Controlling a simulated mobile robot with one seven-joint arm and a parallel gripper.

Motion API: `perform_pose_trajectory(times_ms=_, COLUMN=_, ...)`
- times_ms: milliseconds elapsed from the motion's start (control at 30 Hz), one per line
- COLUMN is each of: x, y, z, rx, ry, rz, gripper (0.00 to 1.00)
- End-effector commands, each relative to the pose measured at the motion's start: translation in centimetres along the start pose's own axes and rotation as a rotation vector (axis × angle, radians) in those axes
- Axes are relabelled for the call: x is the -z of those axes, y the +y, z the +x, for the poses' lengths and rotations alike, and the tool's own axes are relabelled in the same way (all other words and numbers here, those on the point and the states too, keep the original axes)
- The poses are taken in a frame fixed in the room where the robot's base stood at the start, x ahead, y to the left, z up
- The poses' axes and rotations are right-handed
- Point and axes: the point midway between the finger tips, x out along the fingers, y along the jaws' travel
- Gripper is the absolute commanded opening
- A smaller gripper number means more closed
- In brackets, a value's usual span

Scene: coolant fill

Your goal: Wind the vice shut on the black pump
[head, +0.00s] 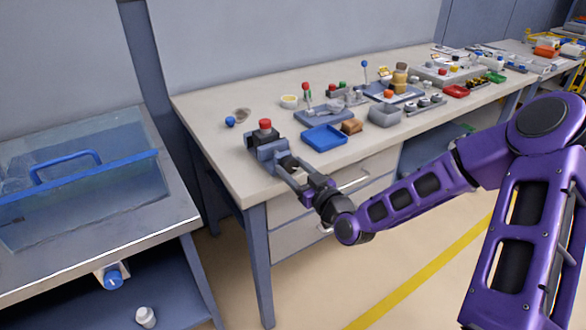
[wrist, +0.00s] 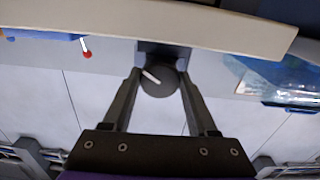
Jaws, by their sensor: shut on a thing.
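The black pump (head: 252,140) with its red cap (head: 265,124) stands upright in the grey vice (head: 270,152) at the near left corner of the bench. Whether both vice jaws touch the pump cannot be made out. My gripper (head: 287,168) reaches in from the right at the front of the vice. In the wrist view my gripper (wrist: 160,78) has its two fingers on either side of a dark round knob (wrist: 156,88) with a pale bar across it, and is shut on it. The knob is at the vice's front. The pump is hidden in the wrist view.
A blue tray (head: 323,138) and a brown block (head: 351,126) lie right of the vice. A clear tank (head: 80,190) with a blue handle stands on the left table. Several parts crowd the bench's far end.

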Motion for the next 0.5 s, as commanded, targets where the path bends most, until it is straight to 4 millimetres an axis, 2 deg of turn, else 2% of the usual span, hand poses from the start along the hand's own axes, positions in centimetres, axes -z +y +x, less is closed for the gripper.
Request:
perform_pose_trajectory(times_ms=300, x=0.0, y=0.03, z=-0.03, rx=-0.001, ry=0.0, rz=0.31, gripper=0.03)
perform_pose_trajectory(times_ms=500, x=0.03, y=0.01, z=-0.02, rx=0.0, ry=0.0, rz=0.434, gripper=0.03)
